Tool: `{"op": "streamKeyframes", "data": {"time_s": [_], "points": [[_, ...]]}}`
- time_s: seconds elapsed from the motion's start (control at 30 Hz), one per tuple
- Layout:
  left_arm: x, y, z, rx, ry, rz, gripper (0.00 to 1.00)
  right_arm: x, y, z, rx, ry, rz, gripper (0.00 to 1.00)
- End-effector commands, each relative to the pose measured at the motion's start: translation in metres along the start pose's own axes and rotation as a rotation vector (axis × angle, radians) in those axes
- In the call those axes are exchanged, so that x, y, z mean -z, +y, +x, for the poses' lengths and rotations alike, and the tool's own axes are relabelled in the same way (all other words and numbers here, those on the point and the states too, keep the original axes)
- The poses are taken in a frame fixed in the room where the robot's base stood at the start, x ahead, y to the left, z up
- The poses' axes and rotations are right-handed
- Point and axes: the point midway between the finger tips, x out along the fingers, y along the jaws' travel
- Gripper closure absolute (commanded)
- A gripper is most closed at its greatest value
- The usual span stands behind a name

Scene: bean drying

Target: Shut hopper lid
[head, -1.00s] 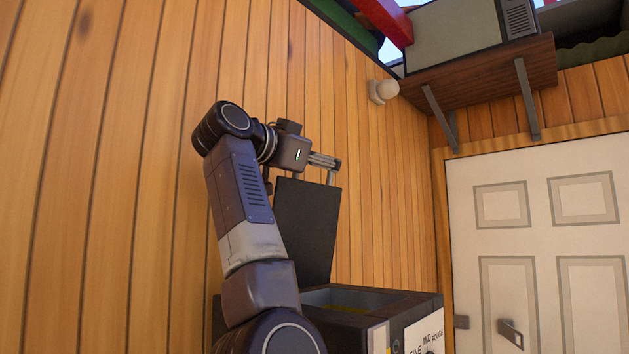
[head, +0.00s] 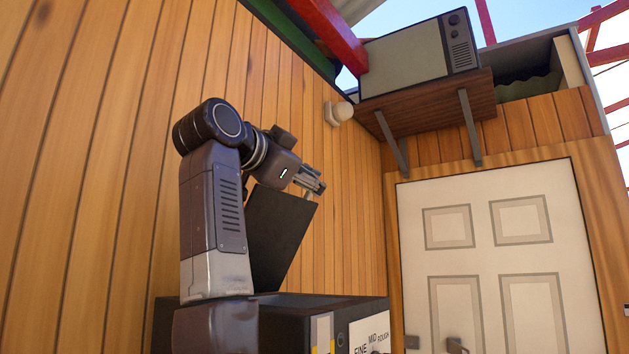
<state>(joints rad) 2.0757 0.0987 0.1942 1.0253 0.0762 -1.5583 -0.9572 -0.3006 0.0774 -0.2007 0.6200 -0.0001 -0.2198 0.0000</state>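The hopper lid (head: 277,235) is a dark flat panel in the head view, raised well above the dark hopper box (head: 335,308) and leaning to the right. My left gripper (head: 312,186) is at the top edge of the lid, near its upper right corner. Its fingers seem to touch or overlap that edge. Whether they are closed on it cannot be told from this angle. The hopper's opening is barely visible, seen almost edge-on. My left arm hides the left part of the hopper. My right gripper is not in view.
A wooden plank wall (head: 90,150) runs close behind the arm and hopper. A white panelled door (head: 485,275) stands to the right. Above it, an old television (head: 418,57) sits on a bracketed wooden shelf (head: 435,105). A round wall lamp (head: 342,111) is fixed on the plank wall.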

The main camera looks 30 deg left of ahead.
Motion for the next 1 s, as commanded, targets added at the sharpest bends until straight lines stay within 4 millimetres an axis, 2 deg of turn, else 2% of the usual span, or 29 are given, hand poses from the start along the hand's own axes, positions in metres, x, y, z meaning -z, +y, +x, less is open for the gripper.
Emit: {"op": "streamKeyframes", "data": {"time_s": [0.1,0.13,0.17,0.47,0.53,0.67,0.77,1.0], "points": [[-0.001,0.003,0.001,-0.01,-0.003,-0.002,1.0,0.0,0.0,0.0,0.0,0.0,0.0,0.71],[-0.001,0.003,0.001,-0.01,-0.003,-0.002,0.75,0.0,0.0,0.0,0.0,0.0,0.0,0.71],[-0.001,0.003,0.001,-0.01,-0.003,-0.002,0.73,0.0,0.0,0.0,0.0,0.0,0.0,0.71],[-0.001,0.001,0.0,-0.004,-0.001,-0.001,0.73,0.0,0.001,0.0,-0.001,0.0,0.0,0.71],[0.0,0.001,0.0,-0.003,-0.001,-0.001,0.73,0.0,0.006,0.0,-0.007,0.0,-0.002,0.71],[0.0,0.0,-0.008,-0.001,0.0,-0.001,0.73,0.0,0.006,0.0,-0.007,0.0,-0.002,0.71],[0.0,-0.001,-0.023,0.002,0.001,-0.001,0.73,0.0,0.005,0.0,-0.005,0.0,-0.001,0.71],[0.0,-0.002,-0.076,0.003,0.001,-0.002,0.73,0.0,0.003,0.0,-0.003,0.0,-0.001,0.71]]}}
